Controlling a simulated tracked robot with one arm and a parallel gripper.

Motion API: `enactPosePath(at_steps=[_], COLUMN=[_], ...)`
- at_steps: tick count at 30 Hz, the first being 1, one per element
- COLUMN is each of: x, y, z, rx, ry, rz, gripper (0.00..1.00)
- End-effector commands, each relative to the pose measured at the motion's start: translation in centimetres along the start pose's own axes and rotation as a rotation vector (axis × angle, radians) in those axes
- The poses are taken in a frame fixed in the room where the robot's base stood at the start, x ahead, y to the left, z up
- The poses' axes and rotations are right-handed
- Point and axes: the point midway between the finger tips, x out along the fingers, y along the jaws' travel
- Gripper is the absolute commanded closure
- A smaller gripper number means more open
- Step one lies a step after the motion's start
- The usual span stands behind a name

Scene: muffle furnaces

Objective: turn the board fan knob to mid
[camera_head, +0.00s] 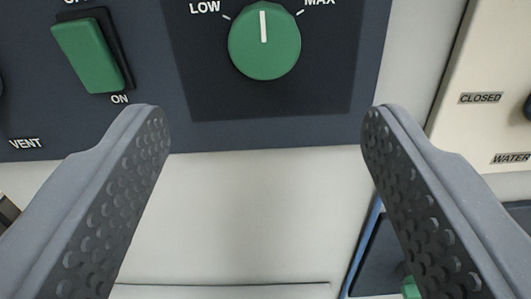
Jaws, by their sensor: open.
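A round green knob (264,42) with a white pointer line sits on a dark panel (280,102) at the top middle. Its pointer stands nearly straight up, between a LOW mark on the left and a MAX mark on the right. The label above the knob is cut off by the picture's top edge. My gripper (264,125) is open and empty. Its two grey fingers with dimpled pads stand wide apart, below the knob and to either side of it, and do not touch it.
A green rocker switch (88,56) marked ON is left of the knob, above a VENT label (25,143). A pale panel with CLOSED (480,98) and WATER labels is at the right. A plain white surface (230,220) lies below the dark panel.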

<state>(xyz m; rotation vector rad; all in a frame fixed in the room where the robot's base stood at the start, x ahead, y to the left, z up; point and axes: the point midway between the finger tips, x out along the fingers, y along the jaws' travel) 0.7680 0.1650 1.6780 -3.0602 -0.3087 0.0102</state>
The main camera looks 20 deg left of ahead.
Motion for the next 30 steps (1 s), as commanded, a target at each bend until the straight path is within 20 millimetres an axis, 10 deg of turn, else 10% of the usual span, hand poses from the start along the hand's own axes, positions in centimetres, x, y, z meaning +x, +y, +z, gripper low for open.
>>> enactPosePath(at_steps=[30], x=[-4.8], y=[0.3], z=[0.2], rx=[-0.001], ry=[-0.003], rz=[0.004], gripper=[0.39])
